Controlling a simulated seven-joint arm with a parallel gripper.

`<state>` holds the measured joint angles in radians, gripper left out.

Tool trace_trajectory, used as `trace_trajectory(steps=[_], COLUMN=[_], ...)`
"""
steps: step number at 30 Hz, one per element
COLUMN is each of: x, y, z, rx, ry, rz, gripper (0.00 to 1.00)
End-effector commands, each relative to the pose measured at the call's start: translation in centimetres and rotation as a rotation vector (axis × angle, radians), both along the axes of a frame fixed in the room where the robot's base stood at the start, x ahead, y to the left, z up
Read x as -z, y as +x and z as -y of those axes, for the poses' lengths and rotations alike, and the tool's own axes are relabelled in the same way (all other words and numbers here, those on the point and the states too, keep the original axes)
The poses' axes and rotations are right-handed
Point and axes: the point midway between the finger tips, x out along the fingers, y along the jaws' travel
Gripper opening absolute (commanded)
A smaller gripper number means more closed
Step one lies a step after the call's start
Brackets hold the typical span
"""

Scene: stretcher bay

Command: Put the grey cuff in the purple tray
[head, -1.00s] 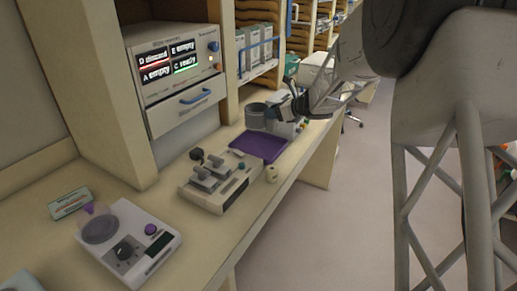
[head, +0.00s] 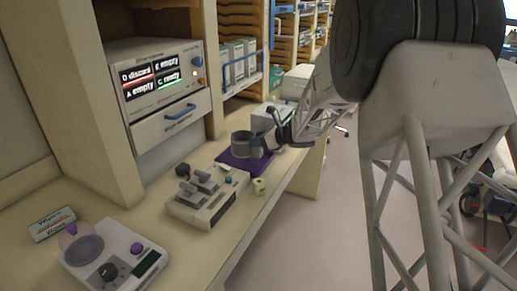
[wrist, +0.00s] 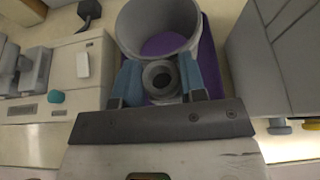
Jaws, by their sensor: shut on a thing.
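The grey cuff (head: 241,146) is an open, upright ring over the purple tray (head: 236,163). I cannot tell whether it touches the tray floor. In the wrist view the cuff (wrist: 124,26) is at the top, with purple showing through its opening, and the tray (wrist: 208,58) shows to its right. My gripper (head: 268,145) is to the right of the cuff in the head view. In the wrist view my gripper's blue fingers (wrist: 161,80) are shut on a small round grey part at the cuff's near side.
A grey device with levers (head: 208,196) stands close in front of the tray. A small cream item (head: 259,186) is near the bench edge. A pale box (head: 270,117) stands behind the tray. A white scale-like device (head: 116,256) is at the front left.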

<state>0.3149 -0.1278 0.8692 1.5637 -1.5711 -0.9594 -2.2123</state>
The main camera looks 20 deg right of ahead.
Motion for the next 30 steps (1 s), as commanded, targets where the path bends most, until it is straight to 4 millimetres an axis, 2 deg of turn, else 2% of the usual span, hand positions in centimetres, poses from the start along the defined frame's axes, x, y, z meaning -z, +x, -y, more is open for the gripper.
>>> trace_trajectory(steps=[5,15,29,30], x=[0.4,3.5,4.0,4.0], y=[0.0,0.0,0.0,0.0], z=[0.0,0.0,0.0,0.0], rx=[0.0,0.0,0.0,0.0], ry=[0.001,0.0,0.0,0.0], rz=[-0.001,0.0,0.0,0.0], gripper=[0.0,0.0,0.0,0.41])
